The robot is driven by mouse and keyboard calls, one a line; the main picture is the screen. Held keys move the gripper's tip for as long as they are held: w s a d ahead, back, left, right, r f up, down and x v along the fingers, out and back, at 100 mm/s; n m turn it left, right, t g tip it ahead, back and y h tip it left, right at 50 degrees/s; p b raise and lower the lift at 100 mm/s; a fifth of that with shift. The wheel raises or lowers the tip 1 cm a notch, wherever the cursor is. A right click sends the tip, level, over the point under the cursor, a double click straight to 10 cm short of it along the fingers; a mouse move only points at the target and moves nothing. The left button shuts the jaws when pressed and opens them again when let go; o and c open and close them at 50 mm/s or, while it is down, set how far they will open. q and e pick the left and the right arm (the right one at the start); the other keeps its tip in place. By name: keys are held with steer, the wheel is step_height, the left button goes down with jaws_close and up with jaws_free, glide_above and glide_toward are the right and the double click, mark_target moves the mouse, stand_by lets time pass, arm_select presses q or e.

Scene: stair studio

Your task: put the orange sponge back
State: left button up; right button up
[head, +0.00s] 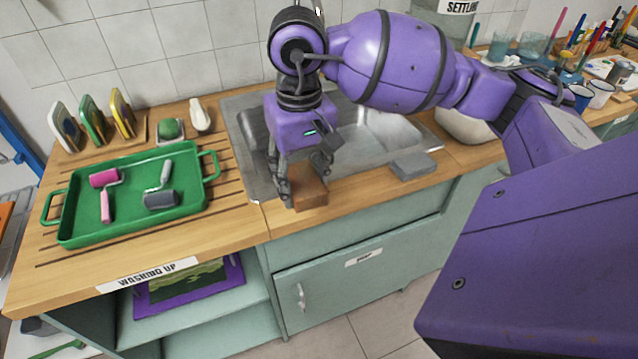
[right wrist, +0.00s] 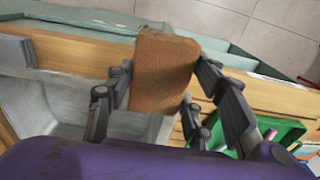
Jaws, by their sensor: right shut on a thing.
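The orange sponge (head: 309,190), a brownish-orange block, is between the fingers of my right gripper (head: 298,184) at the front edge of the counter, by the sink's front left corner. In the right wrist view the sponge (right wrist: 164,72) stands out past the fingertips of my right gripper (right wrist: 160,88), which is shut on it. I cannot tell whether the sponge touches the counter. A grey sponge-like block (head: 413,166) lies on the counter at the sink's front right. My left gripper is not in view.
The steel sink (head: 380,132) lies behind and right of my gripper. A green tray (head: 130,215) with two paint rollers stands on the grooved wood at left. Behind it are a rack with upright pads (head: 95,122), a soap dish (head: 170,131) and a white bottle (head: 200,115).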

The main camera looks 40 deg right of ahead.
mark_target(312, 170)
steer(key=d, duration=0.1)
steer(key=w+d+f, duration=0.2)
steer(key=shift+w+d+p, duration=0.15)
steer(key=shift+d+p, duration=0.15)
steer(key=shift+d, duration=0.1)
steer(key=f, duration=0.1)
steer(key=w+d+f, duration=0.2)
steer(key=f, duration=0.1)
steer(key=shift+d, duration=0.15)
steer(key=shift+w+d+f, duration=0.3)
steer(key=shift+d+f, duration=0.15)
steer(key=shift+f, duration=0.25)
step_height(312, 170, down, 3)
steer(key=shift+d+f+p, duration=0.1)
steer(key=shift+p, duration=0.25)
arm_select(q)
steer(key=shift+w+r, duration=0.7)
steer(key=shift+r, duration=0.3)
arm_select(e)
steer(key=shift+f, duration=0.4)
steer(key=o, duration=1.1)
steer(key=shift+r, duration=0.1)
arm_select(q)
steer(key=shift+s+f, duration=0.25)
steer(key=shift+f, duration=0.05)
